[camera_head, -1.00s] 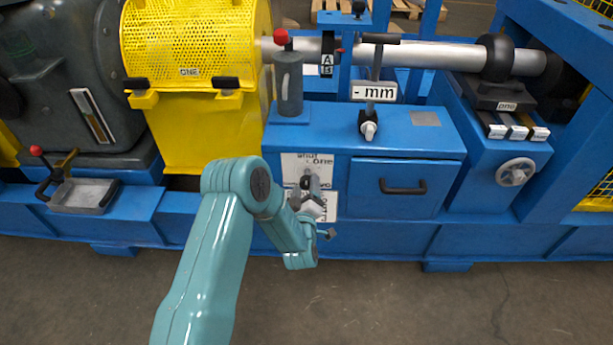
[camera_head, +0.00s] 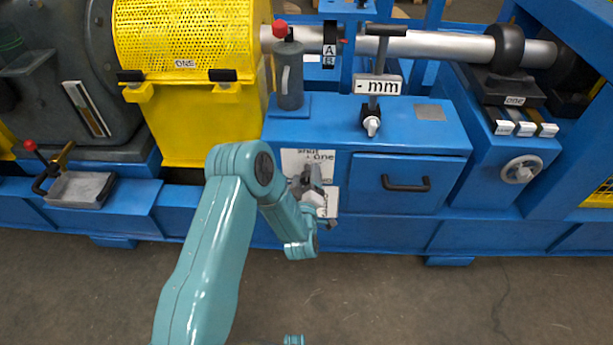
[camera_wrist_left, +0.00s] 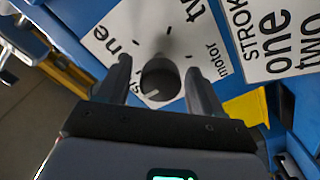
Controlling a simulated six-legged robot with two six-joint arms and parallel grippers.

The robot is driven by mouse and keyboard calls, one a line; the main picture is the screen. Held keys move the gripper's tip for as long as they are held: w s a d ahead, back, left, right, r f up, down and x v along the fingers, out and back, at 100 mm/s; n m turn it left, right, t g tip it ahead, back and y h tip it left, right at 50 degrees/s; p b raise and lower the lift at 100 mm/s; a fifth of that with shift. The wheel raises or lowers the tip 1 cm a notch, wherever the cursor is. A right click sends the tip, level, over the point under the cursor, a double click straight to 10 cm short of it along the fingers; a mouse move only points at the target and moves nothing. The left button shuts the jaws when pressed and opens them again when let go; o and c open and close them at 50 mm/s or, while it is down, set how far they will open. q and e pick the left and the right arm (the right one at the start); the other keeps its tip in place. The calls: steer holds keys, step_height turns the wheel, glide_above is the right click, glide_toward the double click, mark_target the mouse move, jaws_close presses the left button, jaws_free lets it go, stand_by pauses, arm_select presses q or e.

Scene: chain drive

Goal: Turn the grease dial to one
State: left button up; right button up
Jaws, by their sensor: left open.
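The grease dial is a dark round knob (camera_wrist_left: 160,78) on a white plate lettered "one", with "two" and "shut" partly covered, in the left wrist view. A short white mark shows on the knob's lower edge in that view; which word it points at I cannot tell for sure. My left gripper (camera_wrist_left: 160,85) is open, with one finger on each side of the knob; whether they touch it is unclear. In the head view the plate (camera_head: 298,158) is on the blue cabinet front, and my left gripper (camera_head: 312,183) covers the knob. My right gripper is out of view.
A second white plate (camera_wrist_left: 275,40) reading "STROKE one two" is beside the dial plate. A drawer (camera_head: 397,186) with a dark handle is to the right. A grey cylinder with a red knob (camera_head: 280,31) stands above. The floor in front is clear.

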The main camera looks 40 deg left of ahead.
arm_select(q)
steer(key=c, duration=1.1)
